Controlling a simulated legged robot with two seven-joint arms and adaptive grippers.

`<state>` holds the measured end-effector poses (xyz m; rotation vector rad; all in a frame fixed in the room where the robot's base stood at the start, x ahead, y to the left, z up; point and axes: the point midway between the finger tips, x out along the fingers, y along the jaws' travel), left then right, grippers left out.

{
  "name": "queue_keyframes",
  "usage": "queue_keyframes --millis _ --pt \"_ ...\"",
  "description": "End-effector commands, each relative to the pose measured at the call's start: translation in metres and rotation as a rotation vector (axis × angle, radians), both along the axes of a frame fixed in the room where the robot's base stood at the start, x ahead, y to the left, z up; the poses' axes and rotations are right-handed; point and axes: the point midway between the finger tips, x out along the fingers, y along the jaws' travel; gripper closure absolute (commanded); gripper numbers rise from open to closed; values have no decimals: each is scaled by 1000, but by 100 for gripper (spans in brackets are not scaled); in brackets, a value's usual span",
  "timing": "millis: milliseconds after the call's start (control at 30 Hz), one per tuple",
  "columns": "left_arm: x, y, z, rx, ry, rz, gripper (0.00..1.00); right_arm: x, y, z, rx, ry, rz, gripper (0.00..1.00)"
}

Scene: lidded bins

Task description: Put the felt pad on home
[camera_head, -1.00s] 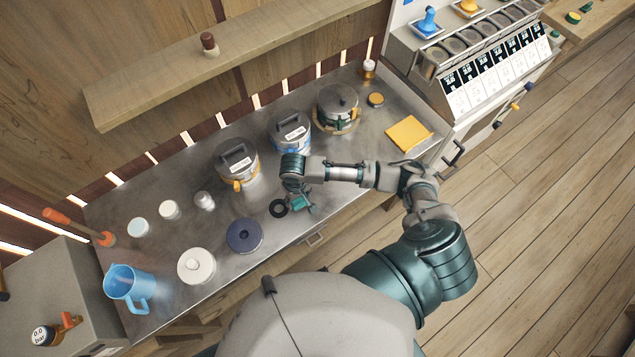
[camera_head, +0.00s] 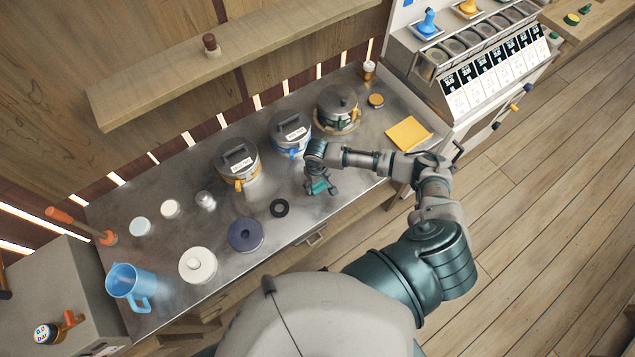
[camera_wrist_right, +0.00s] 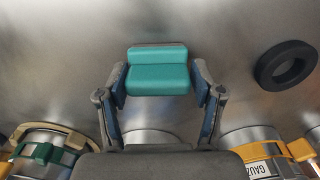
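A teal block (camera_wrist_right: 157,72), which I take to be the felt pad, sits between the fingers of my right gripper (camera_wrist_right: 159,80) in the wrist view. The finger pads lie against its two sides. In the head view my right gripper (camera_head: 320,190) holds the teal block (camera_head: 318,187) over the front part of the metal counter, right of a black ring (camera_head: 279,208). A flat orange-yellow square (camera_head: 408,133) lies on the counter's right end; I cannot tell whether it is home. My left gripper is out of view.
Lidded bins (camera_head: 238,165) stand along the back of the counter (camera_head: 180,235), with a lidded pot (camera_head: 338,108) to their right. A navy disc (camera_head: 245,235), a white lid (camera_head: 197,265) and a blue jug (camera_head: 130,287) are on the left. The counter between gripper and orange square is mostly clear.

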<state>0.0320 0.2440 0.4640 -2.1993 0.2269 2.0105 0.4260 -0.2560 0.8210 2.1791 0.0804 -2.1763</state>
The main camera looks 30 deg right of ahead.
Motion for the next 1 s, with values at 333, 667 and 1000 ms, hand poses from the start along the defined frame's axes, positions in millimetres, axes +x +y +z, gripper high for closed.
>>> queue_keyframes --millis 333,667,1000 --pt "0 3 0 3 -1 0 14 -1 -2 0 -1 1 -1 13" --pt "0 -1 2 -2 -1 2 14 0 1 45 -2 -3 -1 13" --pt "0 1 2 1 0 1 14 0 -1 110 -1 -2 -2 13"
